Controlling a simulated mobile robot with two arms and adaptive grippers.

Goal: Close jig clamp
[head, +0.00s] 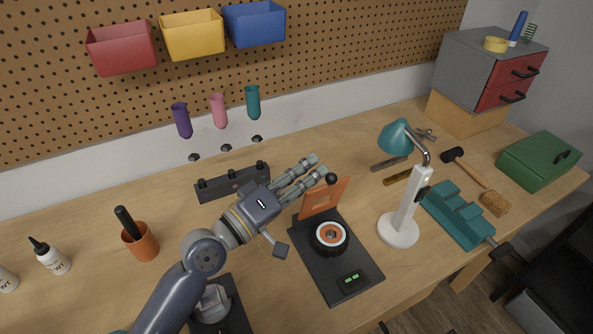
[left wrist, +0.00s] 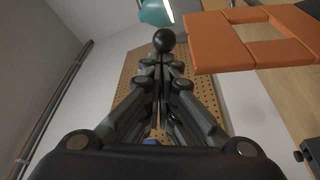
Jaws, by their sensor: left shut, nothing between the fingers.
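The jig has a dark base plate (head: 335,283) with a round black part with an orange ring (head: 330,236) on it. Its orange clamp flap (head: 325,196) stands raised at the back of the plate. A black ball knob (head: 331,179) shows at the flap's upper edge. My left gripper (head: 318,167) is shut and empty, with its fingertips close to the knob. In the left wrist view the knob (left wrist: 164,40) shows just beyond the fingertips (left wrist: 163,64), and the orange flap (left wrist: 218,42) is to the right. I cannot tell whether the fingertips touch the knob. My right gripper is out of view.
A white lamp with a teal shade (head: 396,138) stands right of the jig, near a teal vise (head: 458,216). A dark block (head: 233,182) lies behind my left arm. An orange cup (head: 140,241) stands at left.

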